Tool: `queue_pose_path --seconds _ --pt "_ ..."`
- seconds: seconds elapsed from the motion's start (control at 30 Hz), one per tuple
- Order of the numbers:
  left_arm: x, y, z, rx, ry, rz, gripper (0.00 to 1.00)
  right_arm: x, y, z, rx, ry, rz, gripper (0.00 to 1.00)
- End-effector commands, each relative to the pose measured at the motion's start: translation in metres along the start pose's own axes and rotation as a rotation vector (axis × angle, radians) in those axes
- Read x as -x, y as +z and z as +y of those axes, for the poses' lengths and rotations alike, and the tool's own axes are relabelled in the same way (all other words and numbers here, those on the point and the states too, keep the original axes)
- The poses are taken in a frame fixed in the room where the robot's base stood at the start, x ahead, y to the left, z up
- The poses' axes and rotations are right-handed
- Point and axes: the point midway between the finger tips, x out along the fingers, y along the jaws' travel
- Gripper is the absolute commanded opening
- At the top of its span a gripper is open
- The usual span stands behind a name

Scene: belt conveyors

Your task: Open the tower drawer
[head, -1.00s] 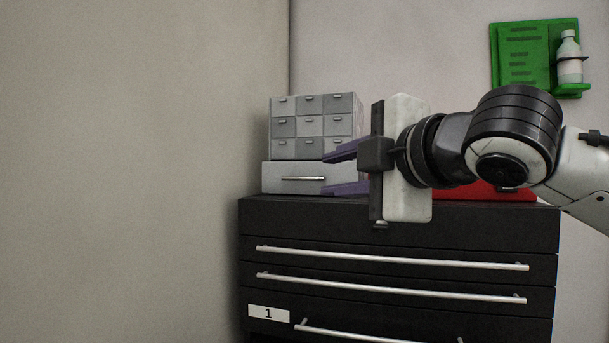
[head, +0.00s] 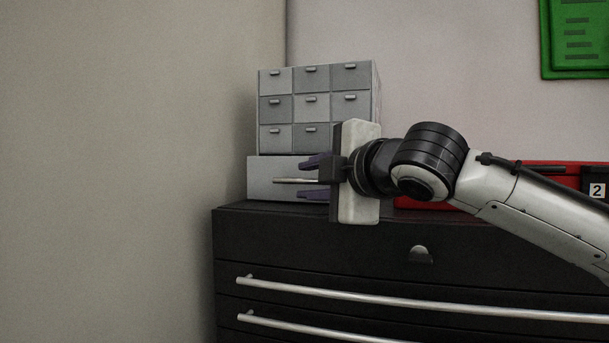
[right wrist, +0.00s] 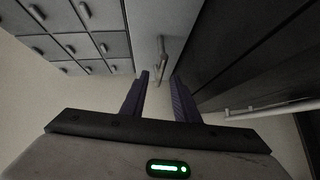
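The grey drawer tower (head: 315,75) stands on a black cabinet. The wide drawer (head: 262,180) at its bottom appears closed and has a thin silver bar handle (head: 290,181). My right gripper (head: 313,179) is open in front of this drawer, with one purple finger above the handle and one below in the head view. The gripper hides the right part of the handle and drawer. In the right wrist view the handle (right wrist: 162,58) lies ahead of the gap between the open fingers (right wrist: 160,98); I cannot tell whether they touch it. My left gripper is not in view.
Several small drawers fill the tower's upper part. The black cabinet (head: 310,230) below has long silver bar handles (head: 420,303) across its front. A red object (head: 545,175) lies behind my right arm. A wall (head: 110,170) closes off the left side.

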Motion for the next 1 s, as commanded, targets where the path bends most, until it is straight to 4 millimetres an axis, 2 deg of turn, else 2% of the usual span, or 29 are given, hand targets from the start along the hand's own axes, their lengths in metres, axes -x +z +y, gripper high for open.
queue_pose_path --seconds 0.2,0.5,0.67,0.7,1.0 --pt "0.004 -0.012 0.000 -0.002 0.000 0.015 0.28 -0.021 -0.001 0.001 0.000 0.001 0.001 0.28" --pt "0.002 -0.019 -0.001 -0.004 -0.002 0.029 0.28 -0.023 0.000 0.000 0.000 0.001 0.000 0.28" --pt "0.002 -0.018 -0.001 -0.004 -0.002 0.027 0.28 -0.023 0.000 0.000 0.000 0.001 0.000 0.03" --pt "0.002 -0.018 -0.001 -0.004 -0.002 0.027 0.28 -0.023 0.000 0.000 0.000 0.001 0.000 0.00" --pt "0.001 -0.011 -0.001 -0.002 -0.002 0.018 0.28 -0.019 -0.005 -0.002 0.000 0.000 0.003 0.00"
